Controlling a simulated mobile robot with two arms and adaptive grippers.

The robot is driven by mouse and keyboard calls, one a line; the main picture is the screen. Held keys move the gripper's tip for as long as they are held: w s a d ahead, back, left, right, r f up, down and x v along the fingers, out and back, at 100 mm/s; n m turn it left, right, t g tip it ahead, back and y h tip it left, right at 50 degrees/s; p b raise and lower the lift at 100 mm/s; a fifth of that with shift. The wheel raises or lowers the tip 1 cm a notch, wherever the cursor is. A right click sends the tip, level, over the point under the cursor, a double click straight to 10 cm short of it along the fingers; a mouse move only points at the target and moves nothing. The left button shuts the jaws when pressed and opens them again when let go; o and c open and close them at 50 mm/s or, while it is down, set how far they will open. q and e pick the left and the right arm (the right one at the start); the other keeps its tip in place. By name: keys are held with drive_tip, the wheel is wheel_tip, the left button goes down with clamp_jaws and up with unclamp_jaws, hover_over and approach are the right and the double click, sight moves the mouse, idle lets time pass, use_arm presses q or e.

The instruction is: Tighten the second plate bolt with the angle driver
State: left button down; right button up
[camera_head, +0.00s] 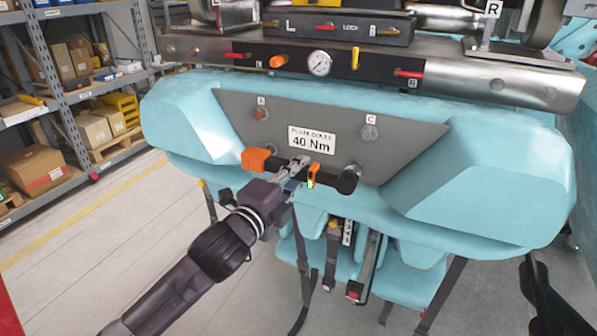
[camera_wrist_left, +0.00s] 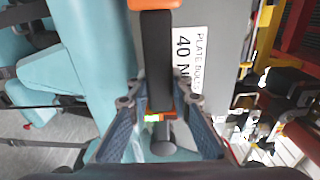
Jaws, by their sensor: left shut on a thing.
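The angle driver has an orange end block (camera_head: 255,159), a dark body and a black round head (camera_head: 347,182). My left gripper (camera_head: 297,170) is shut on its middle and holds it roughly level across the lower part of the grey plate (camera_head: 310,105). In the left wrist view the driver's black body (camera_wrist_left: 157,60) lies between the two fingers of my left gripper (camera_wrist_left: 160,98). Bolt A (camera_head: 260,114) and bolt C (camera_head: 370,132) show on the upper plate. The driver's head is by the plate's lower right bolt area; I cannot tell whether it touches a bolt.
The label "PLATE BOLTS 40 Nm" (camera_head: 312,139) is mid-plate. Above is a metal beam with a gauge (camera_head: 319,63) and coloured levers. Blue seats with hanging straps (camera_head: 302,258) are below. Shelving (camera_head: 75,85) stands left. A dark shape (camera_head: 545,298) is at lower right.

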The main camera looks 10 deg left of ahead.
use_arm(q)
drive_tip(key=shift+w+d+r, duration=0.25)
drive_tip(key=shift+w+r, duration=0.1)
drive_tip(key=shift+w, duration=0.4)
idle(0.8)
drive_tip(key=shift+p, duration=0.45)
idle(1.1)
drive_tip(key=shift+s, duration=0.15)
